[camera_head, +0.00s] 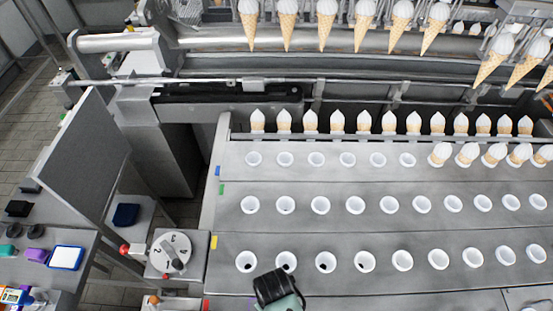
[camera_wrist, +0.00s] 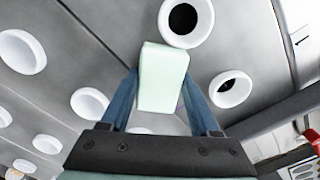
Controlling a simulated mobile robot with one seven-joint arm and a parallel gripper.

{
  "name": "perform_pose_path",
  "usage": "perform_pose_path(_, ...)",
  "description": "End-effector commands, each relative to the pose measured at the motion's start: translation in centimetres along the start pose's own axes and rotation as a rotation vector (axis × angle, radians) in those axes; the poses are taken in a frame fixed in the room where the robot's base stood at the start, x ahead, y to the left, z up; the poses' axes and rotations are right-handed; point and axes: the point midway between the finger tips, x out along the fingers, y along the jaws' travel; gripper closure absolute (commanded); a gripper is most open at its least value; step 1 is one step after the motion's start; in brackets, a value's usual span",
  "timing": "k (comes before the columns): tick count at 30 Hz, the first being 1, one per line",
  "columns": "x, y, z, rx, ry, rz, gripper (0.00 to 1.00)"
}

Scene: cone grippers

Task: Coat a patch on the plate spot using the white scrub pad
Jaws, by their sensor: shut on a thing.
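My gripper (camera_wrist: 160,92) is shut on the white scrub pad, a pale block (camera_wrist: 163,72) between its two blue fingers in the wrist view. The pad is over the grey metal plate (camera_wrist: 105,45), beside a white cup ring. I cannot tell whether the pad touches the plate. In the head view my gripper's black body (camera_head: 278,288) is at the bottom centre, over the front of the plate (camera_head: 330,230). It hides the pad there. I cannot make out a marked spot on the plate.
Rows of white cup rings (camera_head: 355,205) stand in the plate. Ice cream cones (camera_head: 310,122) line its back edge, with more hanging above. A dial box (camera_head: 170,252) with a red knob is at left. A side table holds a white-faced, blue-edged block (camera_head: 66,257).

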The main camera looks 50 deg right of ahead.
Motion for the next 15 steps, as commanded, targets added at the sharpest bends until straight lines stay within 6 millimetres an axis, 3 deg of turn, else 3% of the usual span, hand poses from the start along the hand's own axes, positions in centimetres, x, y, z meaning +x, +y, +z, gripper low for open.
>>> perform_pose_path(6, 0.1, -1.6, -1.1, -0.004, -0.007, -0.007, 0.90)
perform_pose_path(15, 0.0, -2.2, -2.0, -0.004, 0.001, -0.006, 0.90)
